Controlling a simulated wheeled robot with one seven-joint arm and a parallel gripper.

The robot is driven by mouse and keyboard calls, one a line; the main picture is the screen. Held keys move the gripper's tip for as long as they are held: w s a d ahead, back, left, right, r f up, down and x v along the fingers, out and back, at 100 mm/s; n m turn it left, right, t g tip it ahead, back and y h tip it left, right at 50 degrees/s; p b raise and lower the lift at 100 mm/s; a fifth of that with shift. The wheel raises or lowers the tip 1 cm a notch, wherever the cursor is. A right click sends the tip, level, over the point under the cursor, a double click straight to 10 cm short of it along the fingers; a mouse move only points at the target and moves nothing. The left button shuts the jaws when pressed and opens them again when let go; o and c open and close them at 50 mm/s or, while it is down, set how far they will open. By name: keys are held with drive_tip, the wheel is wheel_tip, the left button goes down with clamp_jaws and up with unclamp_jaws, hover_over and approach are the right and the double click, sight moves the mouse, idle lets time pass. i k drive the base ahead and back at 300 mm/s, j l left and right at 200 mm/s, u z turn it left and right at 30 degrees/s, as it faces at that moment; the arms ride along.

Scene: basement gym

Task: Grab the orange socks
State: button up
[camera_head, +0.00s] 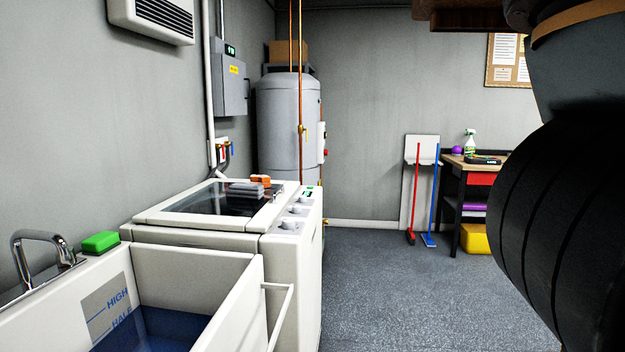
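The orange socks (261,181) lie as a small folded bundle on top of the white washing machine (174,240), near its back right. A folded grey cloth (245,190) lies just in front of them and to their left, on the dark glass lid. My gripper is not in view. A large dark ribbed part of my arm fills the right side of the picture, well apart from the socks.
A white sink (258,300) with a tap (45,248) and a green sponge (101,242) stands in front of the machine. A grey tank (278,125) stands behind. A workbench (458,163) is at the back right. The middle floor (410,285) is clear.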

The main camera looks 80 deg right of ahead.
sight(264, 180)
drive_tip(key=z, duration=1.65)
drive_tip(key=i+l, duration=0.1)
